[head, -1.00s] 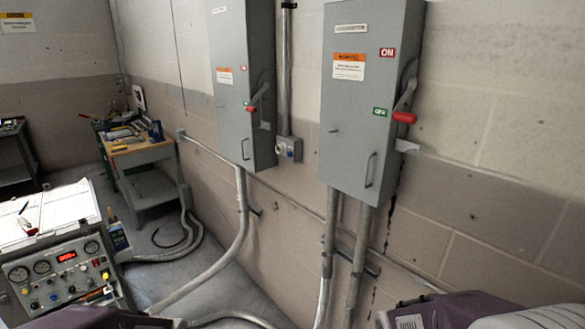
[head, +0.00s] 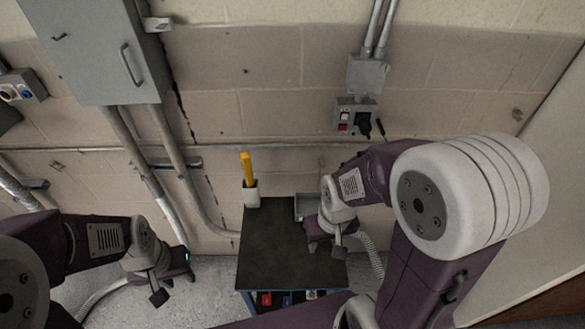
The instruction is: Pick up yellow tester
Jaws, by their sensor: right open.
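The yellow tester (head: 247,168) stands upright in a small light holder (head: 251,196) at the back left corner of a dark-topped cart (head: 275,255). My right gripper (head: 325,243) is open over the right part of the cart, to the right of the tester and apart from it. My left gripper (head: 172,284) is over the floor to the left of the cart, away from the tester. The picture does not show clearly whether its fingers are apart.
A small grey tray (head: 306,207) lies at the cart's back right, partly hidden by my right arm. Conduits (head: 181,160) run down the wall left of the cart. A wall outlet box (head: 355,117) is above it. The middle of the cart top is bare.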

